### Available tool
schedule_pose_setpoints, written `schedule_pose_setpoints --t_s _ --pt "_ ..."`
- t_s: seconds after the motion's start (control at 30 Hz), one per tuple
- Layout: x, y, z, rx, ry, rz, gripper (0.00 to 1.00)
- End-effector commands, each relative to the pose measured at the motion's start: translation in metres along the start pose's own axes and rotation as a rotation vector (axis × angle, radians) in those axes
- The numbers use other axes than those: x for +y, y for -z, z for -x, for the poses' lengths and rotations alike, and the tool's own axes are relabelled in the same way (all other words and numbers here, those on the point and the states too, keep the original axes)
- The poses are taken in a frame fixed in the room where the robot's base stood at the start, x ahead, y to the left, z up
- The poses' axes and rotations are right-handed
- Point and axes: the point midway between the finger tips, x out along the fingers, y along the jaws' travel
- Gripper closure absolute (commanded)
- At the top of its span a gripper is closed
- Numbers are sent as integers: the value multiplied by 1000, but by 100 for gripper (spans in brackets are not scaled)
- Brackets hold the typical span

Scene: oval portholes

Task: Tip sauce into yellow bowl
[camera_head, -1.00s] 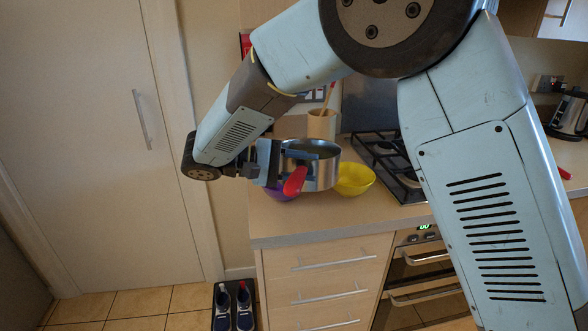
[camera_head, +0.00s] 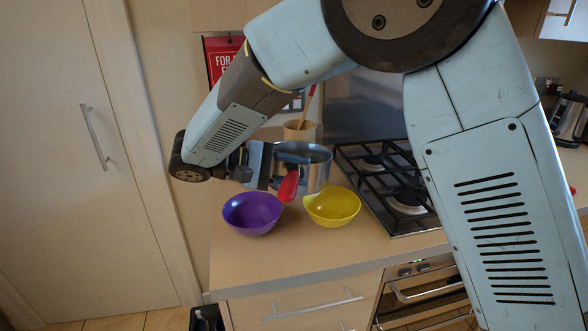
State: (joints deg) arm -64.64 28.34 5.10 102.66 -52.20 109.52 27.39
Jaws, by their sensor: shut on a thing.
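My gripper (camera_head: 281,165) is shut on a steel saucepan (camera_head: 316,172) with a red handle (camera_head: 288,187). The pan is held roughly upright above the counter, behind and above the bowls in the picture. The yellow bowl (camera_head: 334,208) stands on the counter below the pan and a little to its right. A purple bowl (camera_head: 251,214) stands to the left of the yellow one. The inside of the pan is only partly visible, and I cannot make out any sauce. The yellow bowl's visible inside looks empty.
A gas hob (camera_head: 390,190) lies right of the yellow bowl. A utensil pot (camera_head: 300,131) with a wooden spoon stands behind the pan. A kettle (camera_head: 570,120) is at the far right. The counter front (camera_head: 300,250) is clear.

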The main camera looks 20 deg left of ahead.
Motion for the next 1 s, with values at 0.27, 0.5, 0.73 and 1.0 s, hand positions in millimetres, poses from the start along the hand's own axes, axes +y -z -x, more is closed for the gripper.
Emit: schedule_pose_setpoints --t_s 0.27,0.5,0.73,1.0 --pt "-8 3 -4 123 199 -82 100" --pt "-15 5 -8 229 371 -148 100" --pt "-9 0 -14 312 507 -203 100" --pt "-3 -7 -21 410 667 -266 100"
